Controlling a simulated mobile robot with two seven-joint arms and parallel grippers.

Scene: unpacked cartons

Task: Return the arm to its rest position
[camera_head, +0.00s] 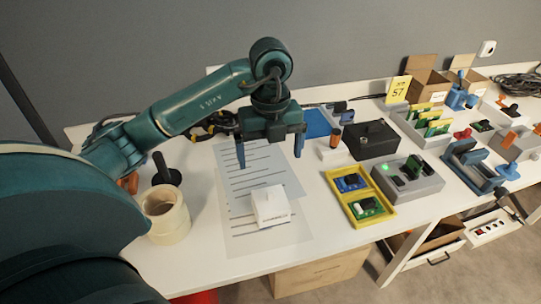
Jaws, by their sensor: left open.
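My left arm comes in from the left, bent over the white table (225,262). My left gripper (270,158) points down with its two blue fingers apart. It is empty and hangs above the lined paper sheet (243,185). A small white box (271,206) lies on the sheet in front of the gripper, apart from the fingers in the picture. My right gripper is not in view.
A tape roll (167,213) stands at the left under my arm. A yellow tray (360,196) with circuit boards, a grey device (408,180) and a black box (369,139) stand right of the sheet. Cartons (425,82) and tools crowd the far right.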

